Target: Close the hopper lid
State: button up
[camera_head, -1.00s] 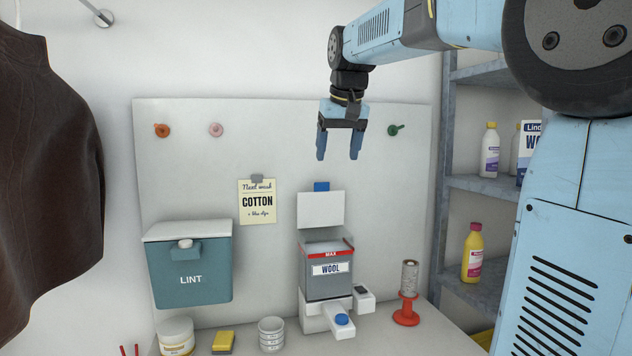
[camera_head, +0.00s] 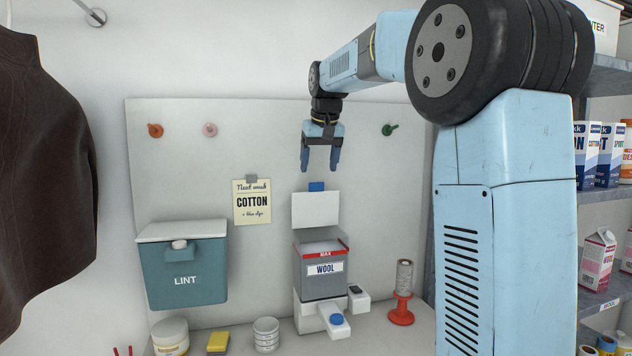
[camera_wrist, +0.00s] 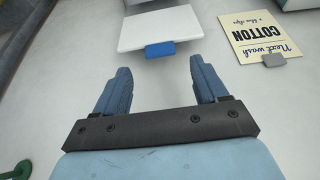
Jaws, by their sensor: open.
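The hopper (camera_head: 320,278) is a grey box with a red MAX band and a WOOL label, set on a white dispenser base (camera_head: 312,318). Its white lid (camera_head: 316,210) stands upright behind the open top, with a blue tab (camera_head: 316,187) at its upper edge. The lid (camera_wrist: 160,28) and its blue tab (camera_wrist: 160,49) also show in the wrist view, beyond my fingertips. My gripper (camera_head: 320,170) is open and empty, pointing down just above the tab and apart from it. It also shows in the wrist view (camera_wrist: 157,85), a finger on each side.
Shelves (camera_head: 597,193) are at right.

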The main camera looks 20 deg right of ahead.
send_over(316, 205)
jog(key=f, duration=0.5)
jog(key=shift+s+f, duration=0.15)
jog(key=shift+s, duration=0.15)
jog(key=shift+c, duration=0.4)
